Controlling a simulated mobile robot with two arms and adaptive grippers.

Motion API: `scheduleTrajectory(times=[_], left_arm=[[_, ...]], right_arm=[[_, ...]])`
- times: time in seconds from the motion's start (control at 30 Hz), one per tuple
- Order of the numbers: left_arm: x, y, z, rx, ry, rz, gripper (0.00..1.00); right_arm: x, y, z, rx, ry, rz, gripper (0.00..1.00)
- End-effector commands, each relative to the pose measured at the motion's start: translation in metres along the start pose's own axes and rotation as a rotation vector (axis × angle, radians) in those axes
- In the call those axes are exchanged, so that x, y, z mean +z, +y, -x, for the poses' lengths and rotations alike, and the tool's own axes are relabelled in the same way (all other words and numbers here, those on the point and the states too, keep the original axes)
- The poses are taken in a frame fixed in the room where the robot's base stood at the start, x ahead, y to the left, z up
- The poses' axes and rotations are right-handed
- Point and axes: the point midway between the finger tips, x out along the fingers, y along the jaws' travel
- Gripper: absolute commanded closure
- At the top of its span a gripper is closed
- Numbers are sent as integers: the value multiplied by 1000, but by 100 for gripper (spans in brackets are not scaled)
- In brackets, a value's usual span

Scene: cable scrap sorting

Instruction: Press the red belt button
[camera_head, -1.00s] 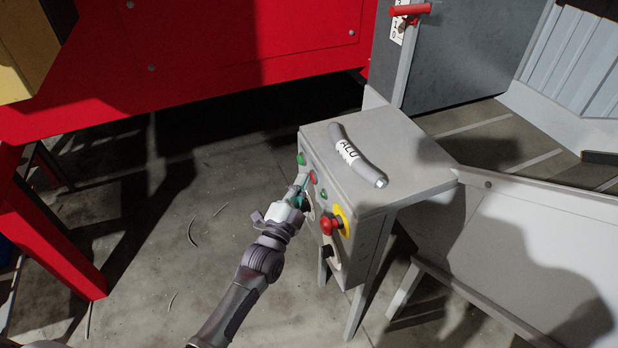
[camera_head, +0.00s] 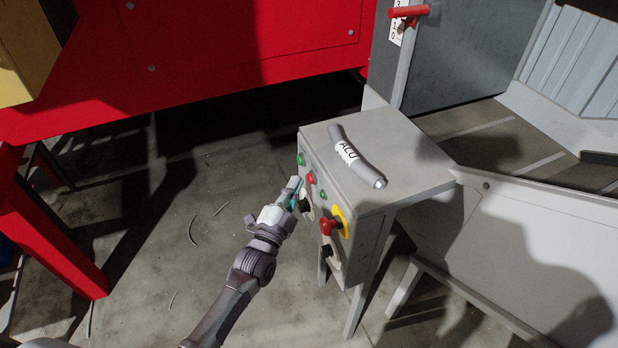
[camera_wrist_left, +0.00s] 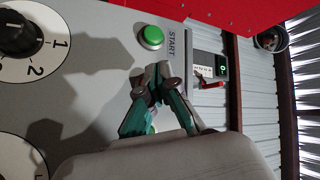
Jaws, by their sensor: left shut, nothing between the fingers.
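The grey control box (camera_head: 385,190) stands at the middle right, with buttons on its left-facing panel. A small red button (camera_head: 311,177) sits on the panel between a green button (camera_head: 300,158) and a smaller green one (camera_head: 322,195). My left gripper (camera_head: 295,183) is shut and empty, its tips just left of the red button, with a small gap seeming to show. In the left wrist view its fingertips (camera_wrist_left: 152,76) are together below a green button marked START (camera_wrist_left: 151,37). The red button is not visible there. My right gripper is not in view.
A red mushroom stop (camera_head: 329,225) on a yellow plate (camera_head: 344,220) juts from the panel's near end. Black dials sit lower; one (camera_wrist_left: 22,38) shows in the wrist view. A grey cable piece labelled ALU (camera_head: 355,158) lies on the box top. Floor left of the box is open.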

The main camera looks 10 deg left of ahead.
Motion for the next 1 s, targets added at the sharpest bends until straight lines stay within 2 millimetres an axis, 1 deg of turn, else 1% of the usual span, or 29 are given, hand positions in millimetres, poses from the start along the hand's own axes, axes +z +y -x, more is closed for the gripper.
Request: scheduleTrajectory(times=[0.5, 1.0], left_arm=[[23, -24, 32, 1, -1, -3, 100], [25, -25, 34, 0, 0, -1, 100]], right_arm=[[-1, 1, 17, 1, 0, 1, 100], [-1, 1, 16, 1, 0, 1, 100]])
